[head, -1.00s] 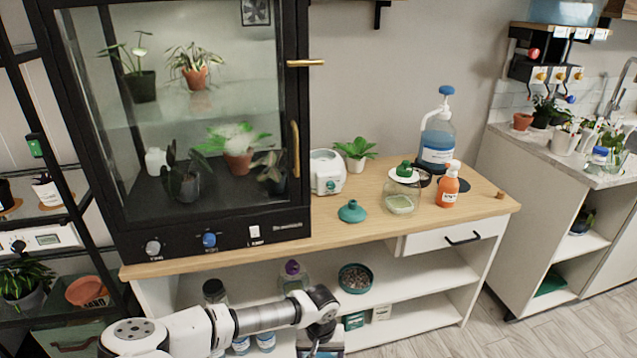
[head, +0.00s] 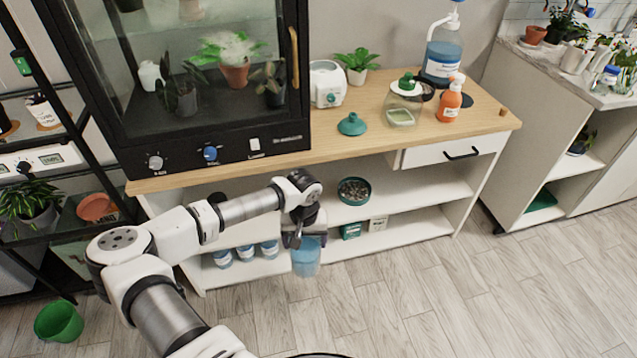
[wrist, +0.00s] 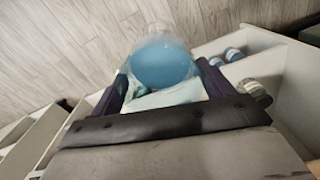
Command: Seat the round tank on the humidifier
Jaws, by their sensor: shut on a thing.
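My gripper (head: 306,240) is shut on a clear round tank (head: 306,262) with blue water in it. The tank hangs below the fingers, in front of the wooden-topped unit and well below its top. The wrist view shows the tank (wrist: 163,66) between the two dark fingers (wrist: 163,85). A white rounded device with a round front mark (head: 327,83), which looks like the humidifier, stands on the wooden top beside the glass cabinet. The tank is apart from it. The details of its top are too small to tell.
On the wooden top (head: 285,165) stand a teal funnel-like piece (head: 352,124), a potted plant (head: 358,66), a glass jar (head: 403,104), an orange bottle (head: 451,101) and a blue pump bottle (head: 441,60). The glass cabinet (head: 215,150) is at left. Open floor (head: 430,290) lies in front.

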